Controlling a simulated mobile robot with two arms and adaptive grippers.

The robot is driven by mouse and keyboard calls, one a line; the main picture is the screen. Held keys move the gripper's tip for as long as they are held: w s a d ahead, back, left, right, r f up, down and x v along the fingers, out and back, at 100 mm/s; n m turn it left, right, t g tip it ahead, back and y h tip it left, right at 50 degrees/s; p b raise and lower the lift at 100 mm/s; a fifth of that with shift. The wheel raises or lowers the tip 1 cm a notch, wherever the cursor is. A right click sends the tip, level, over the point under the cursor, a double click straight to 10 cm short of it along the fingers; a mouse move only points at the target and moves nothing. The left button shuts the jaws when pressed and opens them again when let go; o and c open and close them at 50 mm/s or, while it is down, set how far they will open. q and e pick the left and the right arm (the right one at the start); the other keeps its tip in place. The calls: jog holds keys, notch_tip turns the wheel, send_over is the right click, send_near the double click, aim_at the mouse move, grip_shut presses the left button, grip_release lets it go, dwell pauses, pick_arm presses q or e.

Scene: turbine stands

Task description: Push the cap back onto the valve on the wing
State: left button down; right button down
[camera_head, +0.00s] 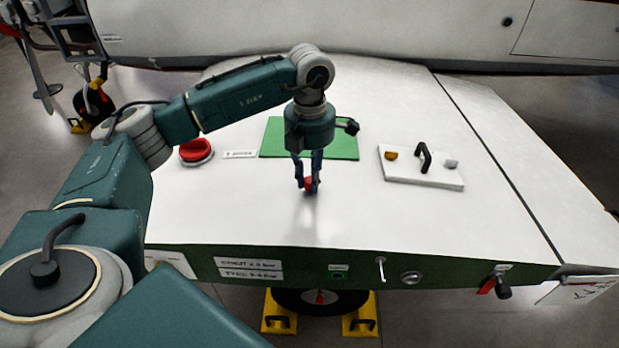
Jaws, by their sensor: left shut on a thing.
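My left gripper (308,185) points straight down over the middle of the white wing (390,222). Its fingers are shut on a small red thing, which looks like the cap (310,184). The cap is at or just above the wing surface; I cannot tell whether it touches. No bare valve shows on the wing top near it; the fingers may hide it. My right gripper is not in view.
A larger red round knob (195,149) sits left on the wing. A green mat (341,147) lies behind the gripper. A white plate (420,178) with a black handle is at right. A red-handled fitting (487,286) sits on the green front edge.

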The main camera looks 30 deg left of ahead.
aim_at(310, 180)
pick_arm(q)
jog(key=shift+s+d+f, duration=0.1)
jog(key=shift+s+f, duration=0.2)
jog(key=shift+f, duration=0.15)
jog(key=c, duration=1.6)
grip_release()
jog(key=shift+w+f, duration=0.1)
jog(key=shift+o, duration=0.4)
jog(key=shift+w, duration=0.2)
jog(key=shift+o, duration=0.8)
jog(key=shift+r, duration=0.2)
jog(key=shift+r, duration=0.1)
jog(key=shift+r+p, duration=2.35)
jog(key=shift+r, duration=1.1)
